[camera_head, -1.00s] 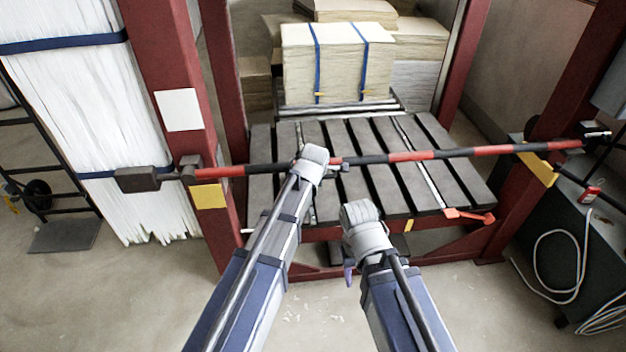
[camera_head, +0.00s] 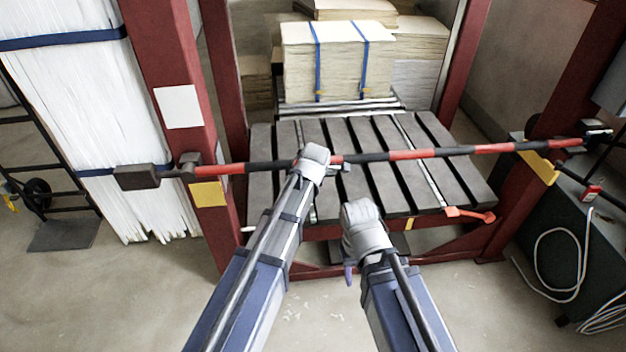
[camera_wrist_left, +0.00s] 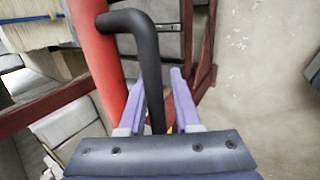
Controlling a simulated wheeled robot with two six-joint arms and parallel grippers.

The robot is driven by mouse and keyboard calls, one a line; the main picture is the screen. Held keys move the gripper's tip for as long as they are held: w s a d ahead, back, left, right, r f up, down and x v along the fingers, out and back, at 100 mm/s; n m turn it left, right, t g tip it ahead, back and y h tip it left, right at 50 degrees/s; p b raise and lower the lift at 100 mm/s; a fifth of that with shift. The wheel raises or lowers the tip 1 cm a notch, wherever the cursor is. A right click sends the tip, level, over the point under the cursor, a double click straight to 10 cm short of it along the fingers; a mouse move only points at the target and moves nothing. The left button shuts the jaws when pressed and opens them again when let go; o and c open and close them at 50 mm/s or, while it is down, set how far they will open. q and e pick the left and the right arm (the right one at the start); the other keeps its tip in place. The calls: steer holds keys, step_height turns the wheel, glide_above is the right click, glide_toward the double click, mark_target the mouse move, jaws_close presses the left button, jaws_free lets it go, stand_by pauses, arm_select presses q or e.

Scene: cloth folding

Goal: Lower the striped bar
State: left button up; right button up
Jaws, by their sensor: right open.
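The striped bar (camera_head: 412,154) is red and black. It lies across the front of the slatted platform, nearly level, from a pivot (camera_head: 190,165) with a dark counterweight (camera_head: 136,177) to the right post. A bent black handle (camera_wrist_left: 147,55) stands off the red bar (camera_wrist_left: 95,50) in the left wrist view. My left gripper (camera_wrist_left: 155,88) is open, with its purple fingers apart on either side of the handle. In the head view its wrist hides part of the bar and the fingers. My right gripper (camera_head: 349,273) is open and empty, below the bar in front of the platform.
Red posts (camera_head: 180,100) stand on both sides. A strapped stack of paper (camera_head: 338,65) sits behind the slatted platform (camera_head: 262,195). A dark cabinet with a white cable (camera_head: 567,262) is at the right. The floor in front is clear.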

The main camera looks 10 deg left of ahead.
arm_select(q)
steer(key=shift+r, duration=0.15)
steer(key=p+v, duration=0.6)
steer(key=v, duration=0.1)
steer(key=shift+s+r, duration=0.2)
steer(key=shift+r, duration=0.05)
stand_by(0.3)
